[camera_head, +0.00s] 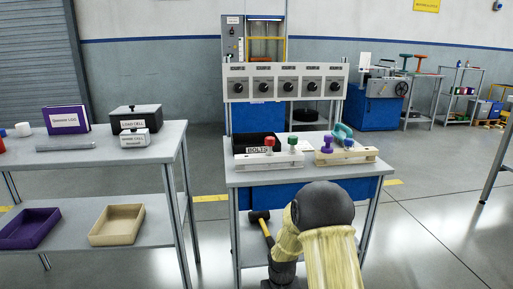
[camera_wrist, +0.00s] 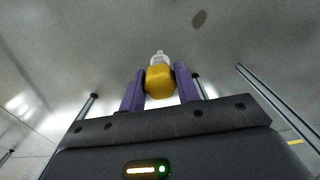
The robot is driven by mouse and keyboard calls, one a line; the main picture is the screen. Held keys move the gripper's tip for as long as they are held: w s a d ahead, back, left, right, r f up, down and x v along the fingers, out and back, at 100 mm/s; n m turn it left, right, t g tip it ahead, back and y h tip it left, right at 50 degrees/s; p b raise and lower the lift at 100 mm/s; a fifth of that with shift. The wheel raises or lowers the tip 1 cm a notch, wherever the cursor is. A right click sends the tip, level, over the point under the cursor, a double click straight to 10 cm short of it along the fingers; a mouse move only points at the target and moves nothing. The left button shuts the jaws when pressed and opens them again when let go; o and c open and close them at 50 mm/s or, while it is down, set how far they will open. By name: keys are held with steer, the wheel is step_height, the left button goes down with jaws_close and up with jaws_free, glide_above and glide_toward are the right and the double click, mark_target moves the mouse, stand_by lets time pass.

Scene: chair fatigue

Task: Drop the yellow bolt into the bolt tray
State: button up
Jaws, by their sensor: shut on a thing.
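The yellow bolt (camera_wrist: 159,82) shows in the wrist view, with a yellow head and a pale grey shank pointing away. My gripper (camera_wrist: 160,84) is shut on its head between two purple fingers. Grey floor lies beyond it in that view. In the head view the bolt tray (camera_head: 240,142), a black box labelled BOLTS, stands at the back left of the middle table (camera_head: 240,177). Its inside is mostly dark.
The left table (camera_head: 90,155) holds boxes.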

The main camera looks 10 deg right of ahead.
step_height(320, 180, up, 14)
steer(key=p, duration=1.2)
steer(key=shift+f, duration=0.15)
